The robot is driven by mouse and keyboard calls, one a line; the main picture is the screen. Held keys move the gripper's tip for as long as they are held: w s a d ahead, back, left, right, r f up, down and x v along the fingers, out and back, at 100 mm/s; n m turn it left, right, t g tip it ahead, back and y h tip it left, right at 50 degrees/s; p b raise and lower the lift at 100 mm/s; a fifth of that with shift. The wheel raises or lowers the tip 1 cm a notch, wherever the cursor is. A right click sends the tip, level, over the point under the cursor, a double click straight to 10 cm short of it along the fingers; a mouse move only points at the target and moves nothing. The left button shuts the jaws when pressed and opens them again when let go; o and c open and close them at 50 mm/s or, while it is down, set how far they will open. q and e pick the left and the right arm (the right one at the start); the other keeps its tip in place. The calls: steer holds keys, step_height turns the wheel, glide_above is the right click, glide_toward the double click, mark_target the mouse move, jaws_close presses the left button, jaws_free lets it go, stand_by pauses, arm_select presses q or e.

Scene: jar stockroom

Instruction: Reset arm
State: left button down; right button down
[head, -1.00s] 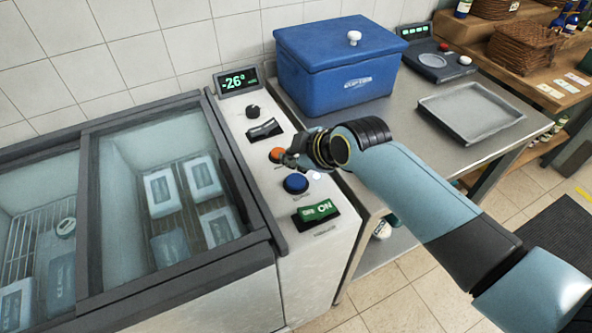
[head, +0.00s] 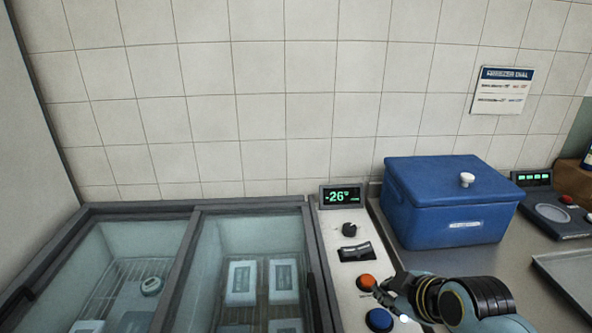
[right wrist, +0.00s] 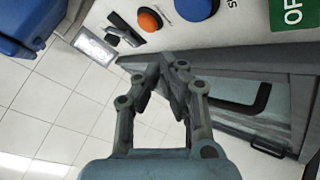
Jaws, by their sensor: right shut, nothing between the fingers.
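My right gripper (head: 388,294) is at the bottom right of the head view, beside the freezer's control panel (head: 335,243), near the orange button (head: 366,282) and the blue button (head: 379,319). In the right wrist view its fingers (right wrist: 172,72) are shut with nothing between them. The display (head: 341,196) reads -26. I cannot tell whether the gripper touches the panel. My left gripper is not in view.
The chest freezer (head: 193,250) with glass lids holds several white packs (head: 242,283). A blue cooler box (head: 445,207) stands on the metal table (head: 440,266) at the right, with a scale (head: 552,212) and a metal tray (head: 572,272) beyond it. A sign (head: 502,90) hangs on the tiled wall.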

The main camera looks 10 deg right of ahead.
steer(key=s+d+r+m+g+h, duration=0.1)
steer(key=s+r+m+g, duration=0.15)
steer(key=s, duration=0.55)
steer(key=s+d+r+m+g, duration=0.15)
steer(key=s+r+m, duration=0.25)
steer(key=s, duration=0.4)
steer(key=s+d+r+m+g+h, duration=0.1)
steer(key=s+d+r+m, duration=0.2)
steer(key=s, duration=0.5)
step_height(320, 180, down, 33)
steer(key=s+d+g+b, duration=0.1)
steer(key=g+b, duration=0.1)
steer(key=b, duration=0.8)
steer(key=s+f+b, duration=0.4)
steer(key=s+f, duration=0.6)
steer(key=f, duration=0.3)
steer(key=s+d+f+g+b, duration=0.1)
steer(key=s+f+b, duration=0.4)
steer(key=s+f, duration=0.4)
step_height(320, 180, down, 5)
steer(key=shift+s+f, duration=0.1)
steer(key=shift+s, duration=0.3)
